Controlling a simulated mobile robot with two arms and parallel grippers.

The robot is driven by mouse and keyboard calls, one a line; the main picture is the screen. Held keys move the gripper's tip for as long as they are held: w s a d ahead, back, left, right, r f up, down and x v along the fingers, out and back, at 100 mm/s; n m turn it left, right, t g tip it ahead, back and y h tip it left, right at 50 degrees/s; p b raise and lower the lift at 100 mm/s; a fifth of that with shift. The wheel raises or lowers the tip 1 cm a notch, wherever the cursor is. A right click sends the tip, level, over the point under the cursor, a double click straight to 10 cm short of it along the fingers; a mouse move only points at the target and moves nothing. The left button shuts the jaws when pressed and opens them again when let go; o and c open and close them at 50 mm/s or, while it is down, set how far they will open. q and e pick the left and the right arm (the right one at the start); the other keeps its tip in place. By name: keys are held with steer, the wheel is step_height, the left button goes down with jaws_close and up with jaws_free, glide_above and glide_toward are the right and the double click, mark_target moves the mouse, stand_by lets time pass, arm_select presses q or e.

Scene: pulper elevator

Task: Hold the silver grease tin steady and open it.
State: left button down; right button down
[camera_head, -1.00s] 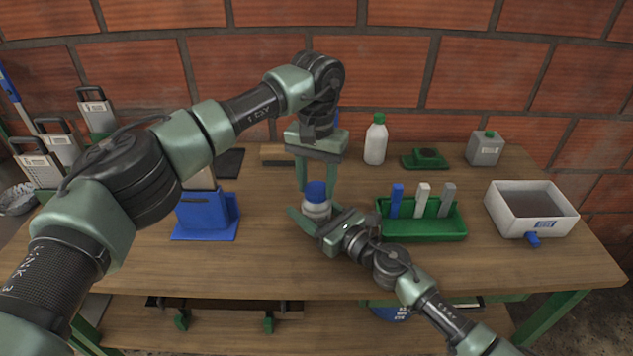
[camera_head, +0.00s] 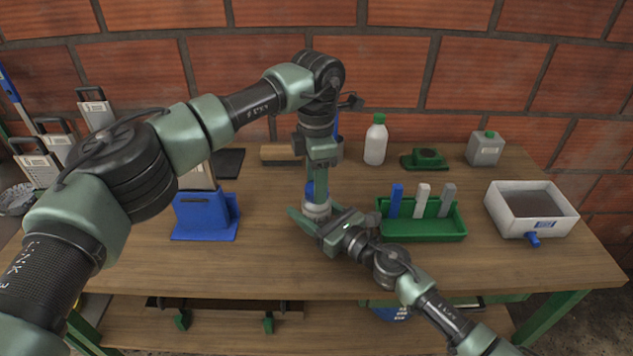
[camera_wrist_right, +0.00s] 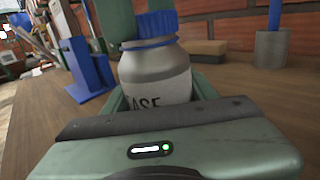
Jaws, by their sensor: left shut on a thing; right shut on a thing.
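The silver grease tin (camera_head: 316,211) stands upright on the workbench, with a grey body and a ribbed blue lid (camera_head: 309,190) on top. In the right wrist view the tin (camera_wrist_right: 157,75) shows part of a label, and the lid (camera_wrist_right: 158,25) sits at its neck. My right gripper (camera_head: 314,215) is shut around the tin's body from the front right. My left gripper (camera_head: 316,190) points down from above and is shut on the blue lid; in the head view its near finger hides much of the lid.
A green tray (camera_head: 425,231) with upright blue, white and grey blocks stands close to the right. A blue holder (camera_head: 205,217) is to the left. A white bottle (camera_head: 376,143), a grey canister (camera_head: 486,149) and a white basin (camera_head: 529,213) stand farther off. The front bench strip is clear.

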arm_select(q)
steer(key=n, duration=1.3)
steer(key=shift+r+n, duration=0.1)
steer(key=shift+n, duration=0.2)
steer(key=n, duration=0.6)
steer(key=shift+n, duration=0.3)
steer(key=n, duration=0.4)
steer(key=shift+w, duration=0.1)
steer(key=n, duration=0.4)
steer(key=shift+n, duration=0.3)
steer(key=shift+r, duration=0.15)
steer(key=shift+r, duration=1)
